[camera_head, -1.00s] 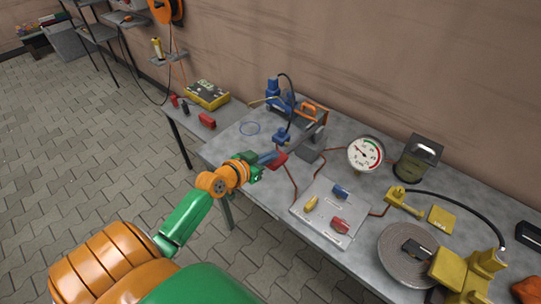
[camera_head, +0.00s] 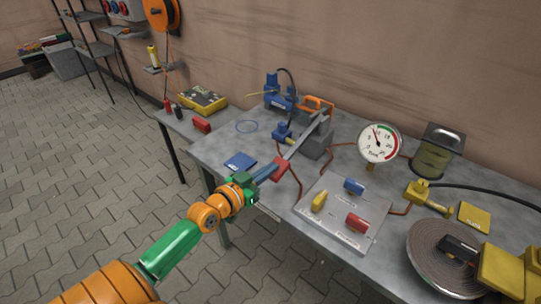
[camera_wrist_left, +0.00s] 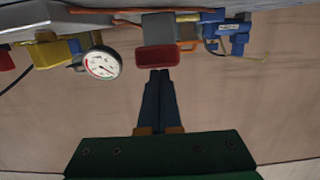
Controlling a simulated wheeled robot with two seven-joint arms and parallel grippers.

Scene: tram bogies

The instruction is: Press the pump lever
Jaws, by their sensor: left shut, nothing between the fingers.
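The pump lever is a grey bar (camera_head: 306,138) running from the pump block down toward the table's front edge. It ends in a red grip (camera_head: 281,168). In the left wrist view the red grip (camera_wrist_left: 158,58) lies just beyond the fingertips. My left gripper (camera_head: 270,172) has blue fingers closed together with nothing between them. The fingertips are right at the grip's left side in the head view; I cannot tell whether they touch it. The grey pump block (camera_head: 316,145) stands on the table. My right gripper is not in view.
A round gauge (camera_head: 379,143) stands right of the pump. A grey plate (camera_head: 330,228) with red, yellow and blue levers lies in front. A blue booklet (camera_head: 240,161) lies left of the lever.

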